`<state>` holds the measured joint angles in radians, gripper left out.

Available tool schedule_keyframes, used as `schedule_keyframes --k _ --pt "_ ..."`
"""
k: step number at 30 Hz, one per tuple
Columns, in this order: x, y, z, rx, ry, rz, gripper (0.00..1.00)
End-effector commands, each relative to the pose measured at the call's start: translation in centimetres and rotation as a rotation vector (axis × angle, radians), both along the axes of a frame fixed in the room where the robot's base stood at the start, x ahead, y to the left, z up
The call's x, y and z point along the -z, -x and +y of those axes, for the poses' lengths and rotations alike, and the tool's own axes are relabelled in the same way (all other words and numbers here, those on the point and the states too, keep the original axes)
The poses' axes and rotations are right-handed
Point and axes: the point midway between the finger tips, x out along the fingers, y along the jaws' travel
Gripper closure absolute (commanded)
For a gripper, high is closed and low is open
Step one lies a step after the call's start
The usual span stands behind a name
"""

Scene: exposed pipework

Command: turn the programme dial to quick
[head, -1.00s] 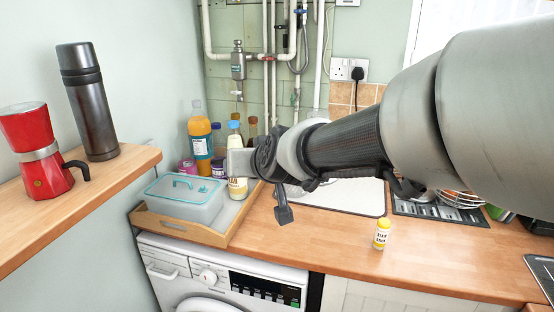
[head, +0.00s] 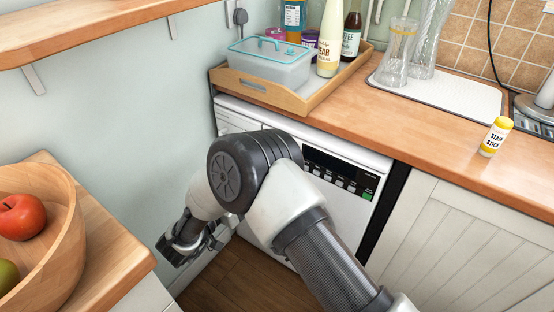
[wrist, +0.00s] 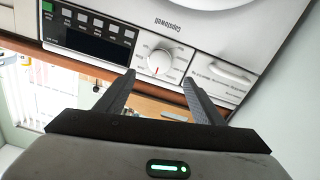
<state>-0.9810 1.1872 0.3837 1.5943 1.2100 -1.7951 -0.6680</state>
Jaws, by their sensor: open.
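The programme dial (wrist: 160,58) is a round white knob with a small red mark on the washing machine's front panel. In the wrist view the machine appears upside down, and the words around the dial are too small to read. My gripper (wrist: 158,80) is open, its two black fingers pointing toward the panel on either side of the dial in the picture. Nothing is between them, and I cannot tell any contact. In the head view my gripper (head: 186,240) hangs low at the left of the washing machine (head: 235,115); my arm hides the dial there.
A wooden tray (head: 262,95) with a lidded box and bottles stands on the worktop above the machine. A stain stick (head: 495,137) stands to the right. At left, a wooden bowl of fruit (head: 66,225) sits on a counter near my gripper. Wooden floor shows below.

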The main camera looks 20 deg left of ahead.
Motion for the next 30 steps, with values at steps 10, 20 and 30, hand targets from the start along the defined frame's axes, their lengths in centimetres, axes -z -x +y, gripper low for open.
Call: schedule_keyframes --k 10,20,30 --pt "0.1 -5.4 -1.3 0.006 -0.001 -0.004 0.38" --pt "0.1 -10.6 -2.3 0.004 -0.002 -0.002 0.38" --pt "-0.1 -11.7 -2.4 0.001 -0.001 -0.002 0.38"
